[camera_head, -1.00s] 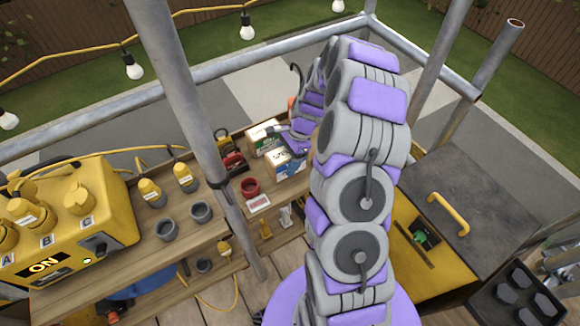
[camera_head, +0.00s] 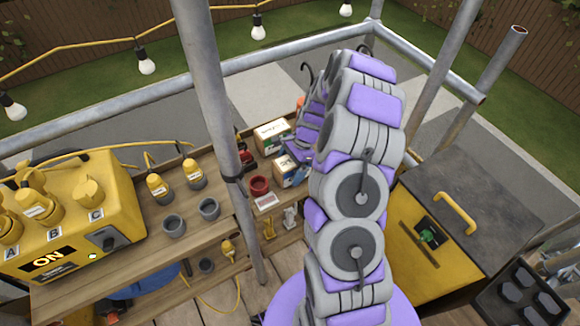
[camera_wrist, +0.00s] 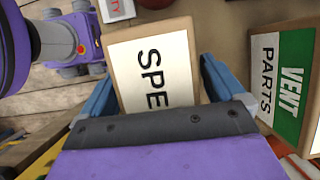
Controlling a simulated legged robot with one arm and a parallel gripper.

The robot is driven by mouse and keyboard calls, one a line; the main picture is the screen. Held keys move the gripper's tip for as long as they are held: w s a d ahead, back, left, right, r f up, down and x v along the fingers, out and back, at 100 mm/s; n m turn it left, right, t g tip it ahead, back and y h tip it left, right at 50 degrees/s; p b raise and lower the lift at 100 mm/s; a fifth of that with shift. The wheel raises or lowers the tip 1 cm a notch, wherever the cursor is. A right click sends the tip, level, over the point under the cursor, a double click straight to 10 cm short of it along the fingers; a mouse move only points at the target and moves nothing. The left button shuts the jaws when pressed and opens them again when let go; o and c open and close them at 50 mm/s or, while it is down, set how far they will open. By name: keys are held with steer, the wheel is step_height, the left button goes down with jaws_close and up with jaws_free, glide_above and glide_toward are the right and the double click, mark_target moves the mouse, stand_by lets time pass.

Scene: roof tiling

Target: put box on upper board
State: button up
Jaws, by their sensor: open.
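A cardboard box with a white label reading "SPE" (camera_wrist: 152,68) lies between the two blue fingers of my gripper (camera_wrist: 158,72) in the wrist view. The fingers are open on either side of it, and whether they touch it is unclear. The lower part of its label is hidden behind my gripper. In the head view this box (camera_head: 286,171) stands on the upper wooden board (camera_head: 238,204), partly covered by my arm. A second box, labelled "VENT PARTS" (camera_wrist: 283,85), stands to the right in the wrist view; it also shows in the head view (camera_head: 271,134).
A red cup (camera_head: 259,186) and a small white-and-red card (camera_head: 265,202) are near the box. Grey cups (camera_head: 209,209) stand further left. A metal pole (camera_head: 213,100) rises in front of the board. A yellow switch box (camera_head: 70,225) stands at left.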

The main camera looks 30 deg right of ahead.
steer(key=shift+d, duration=0.4)
steer(key=d, duration=0.1)
steer(key=d+r, duration=0.1)
steer(key=d+r+p, duration=0.1)
steer(key=d, duration=0.1)
steer(key=shift+w+r, duration=0.1)
steer(key=shift+r, duration=0.15)
steer(key=r, duration=0.1)
steer(key=r+p, duration=0.1)
steer(key=r, duration=0.3)
steer(key=shift+a, duration=0.35)
steer(key=p+v, duration=0.1)
steer(key=v, duration=0.3)
steer(key=shift+d+r, duration=0.3)
steer(key=s+a+r+n+g+h, duration=0.1)
steer(key=s+a+r+n, duration=0.4)
steer(key=a+r, duration=0.25)
steer(key=s+a+r+n+h, duration=0.1)
steer(key=s+a+r+n, duration=0.4)
steer(key=a, duration=0.4)
steer(key=s+r+n+h, duration=0.2)
steer(key=s+r+n, duration=0.2)
steer(key=s, duration=1.8)
steer(key=shift+s+a+r+n+g, duration=0.25)
steer(key=shift+a+n, duration=0.25)
steer(key=shift+n, duration=1.3)
